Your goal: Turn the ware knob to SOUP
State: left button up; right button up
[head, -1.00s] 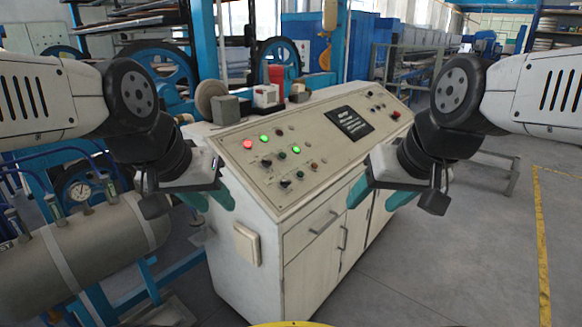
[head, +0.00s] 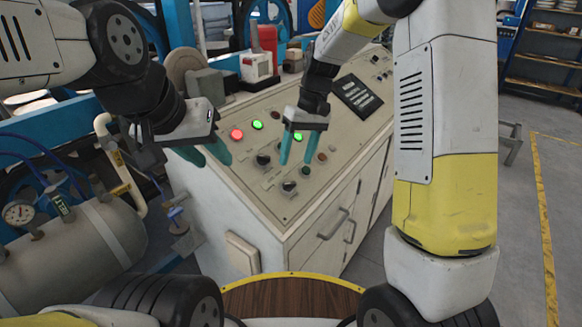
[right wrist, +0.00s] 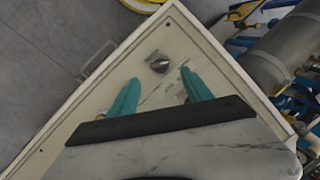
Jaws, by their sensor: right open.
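The sloped control panel (head: 318,112) of the cream cabinet carries dark knobs, buttons and lamps; its labels are too small to read, so I cannot tell which knob is the ware knob. A dark knob (head: 289,185) sits near the panel's front edge, and another dark knob (head: 263,159) is up and left of it. My right gripper (head: 297,160) is open, its teal fingers pointing down over these controls. In the right wrist view one knob (right wrist: 160,64) shows in the gap ahead of the fingertips, apart from them. My left gripper (head: 207,158) is open and empty beside the cabinet's left edge.
Red (head: 237,134) and green (head: 257,124) lamps glow on the panel. A black display plate (head: 357,95) lies farther right. Small boxes stand behind the panel. A tank with a gauge (head: 19,213) is at left.

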aim_at(290, 182)
jog(key=x, duration=0.7)
jog(key=shift+s+f, duration=0.1)
jog(key=shift+f, duration=0.2)
grip_shut()
